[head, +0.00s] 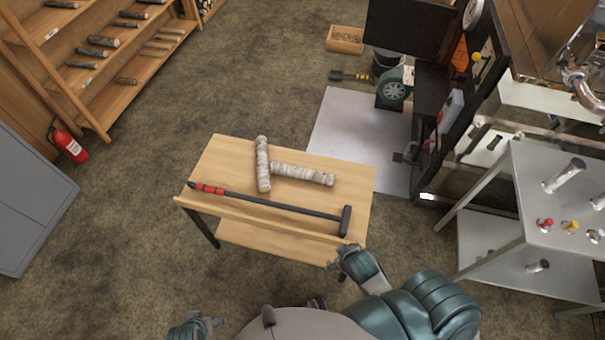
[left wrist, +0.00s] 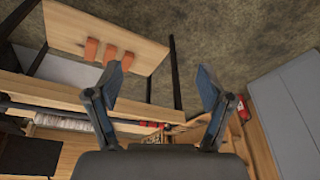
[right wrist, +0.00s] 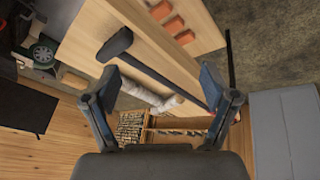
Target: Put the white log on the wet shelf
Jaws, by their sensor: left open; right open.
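Two whitish, bark-covered logs lie on a small wooden table (head: 225,160). One log (head: 262,163) points away from me and the other log (head: 303,174) lies crosswise, its left end close to the first. White log bark also shows in the right wrist view (right wrist: 172,103). A wooden shelf rack (head: 90,95) with dark logs stands at the far left; its small labels are unreadable, so I cannot tell which shelf is wet. My right gripper (head: 343,256) is open and empty by the table's near right corner. My left gripper (head: 207,325) is open and empty, low and left of the table.
A long black tool with a red grip (head: 270,202) lies along the table's near side. Orange bricks (left wrist: 108,52) are on the table's lower board. A red fire extinguisher (head: 70,145) stands near the rack. A metal table (head: 535,215) is at right. Floor between table and rack is clear.

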